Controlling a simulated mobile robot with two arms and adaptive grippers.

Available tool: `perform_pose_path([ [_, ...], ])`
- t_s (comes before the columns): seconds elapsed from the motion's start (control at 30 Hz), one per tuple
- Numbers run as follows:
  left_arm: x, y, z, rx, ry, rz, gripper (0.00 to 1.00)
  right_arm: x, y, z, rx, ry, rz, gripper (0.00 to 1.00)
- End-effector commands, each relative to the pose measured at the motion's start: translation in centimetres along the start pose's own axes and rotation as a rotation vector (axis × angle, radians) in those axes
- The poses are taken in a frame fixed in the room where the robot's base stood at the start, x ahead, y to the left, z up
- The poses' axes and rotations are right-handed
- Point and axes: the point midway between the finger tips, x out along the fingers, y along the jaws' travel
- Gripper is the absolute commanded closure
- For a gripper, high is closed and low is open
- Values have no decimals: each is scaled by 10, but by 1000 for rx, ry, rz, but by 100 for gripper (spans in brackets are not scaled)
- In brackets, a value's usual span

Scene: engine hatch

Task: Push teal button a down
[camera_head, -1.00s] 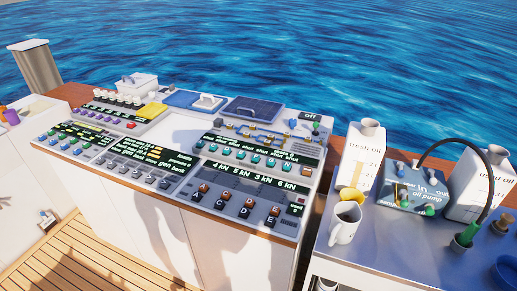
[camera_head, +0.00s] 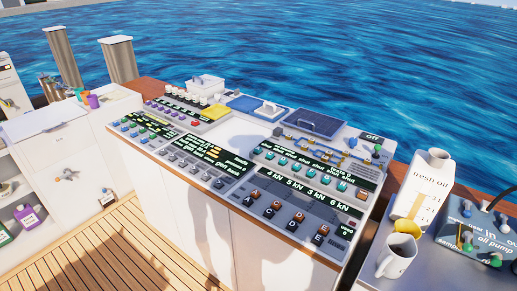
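The leftmost teal button (camera_head: 270,156) is at the left end of this row. The letters on the teal buttons are too small to read surely, so I cannot tell which one is a. I cannot tell whether any of them is pressed. Neither of my grippers shows in the view.
Brown-topped buttons (camera_head: 277,206) lie in front of the teal row. Grey (camera_head: 190,165) and blue-green controls fill the left panels. Wooden deck (camera_head: 110,245) lies open in front.

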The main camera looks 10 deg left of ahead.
Motion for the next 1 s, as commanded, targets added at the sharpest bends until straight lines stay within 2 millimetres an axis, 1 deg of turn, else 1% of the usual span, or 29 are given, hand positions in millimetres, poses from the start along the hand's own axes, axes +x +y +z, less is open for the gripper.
perform_pose_path([
  [0.13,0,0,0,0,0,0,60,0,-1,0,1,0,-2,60],
  [0.17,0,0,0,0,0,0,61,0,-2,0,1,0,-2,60],
  [0.4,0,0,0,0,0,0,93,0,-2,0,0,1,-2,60],
  [0.47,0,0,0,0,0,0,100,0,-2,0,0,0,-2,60],
  [1.0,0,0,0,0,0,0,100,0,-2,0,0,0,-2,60],
])
